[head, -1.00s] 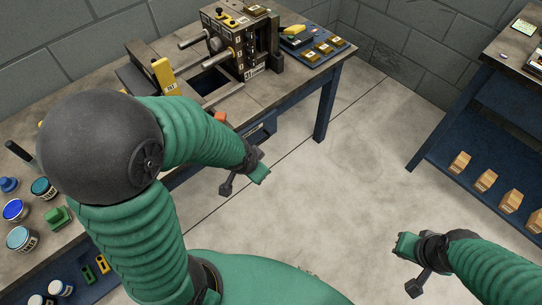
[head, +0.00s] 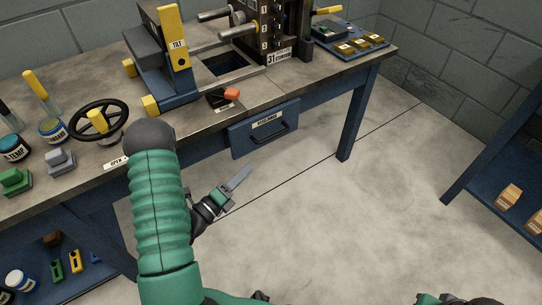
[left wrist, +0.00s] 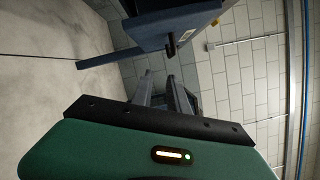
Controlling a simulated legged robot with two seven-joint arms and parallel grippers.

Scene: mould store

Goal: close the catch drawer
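The catch drawer (head: 248,141) is a blue drawer under the workbench's front edge, with a pale label and a black bar handle (head: 283,131). I cannot tell from the head view how far it stands out. My left gripper (head: 245,174) is below and left of the handle, apart from the drawer, its grey fingers pointing up and right. In the left wrist view its two fingers (left wrist: 159,76) show a gap with nothing between them. There a blue box end (left wrist: 150,31) with the dark handle (left wrist: 171,47) is just ahead. My right gripper (head: 430,299) is mostly cut off at the bottom edge.
The workbench (head: 330,78) carries a machine, a yellow TILT lever (head: 174,35), a black handwheel (head: 98,120) and several jars. A bench leg (head: 358,115) stands right of the drawer. A blue shelf (head: 490,190) is at the right. The floor in front is clear.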

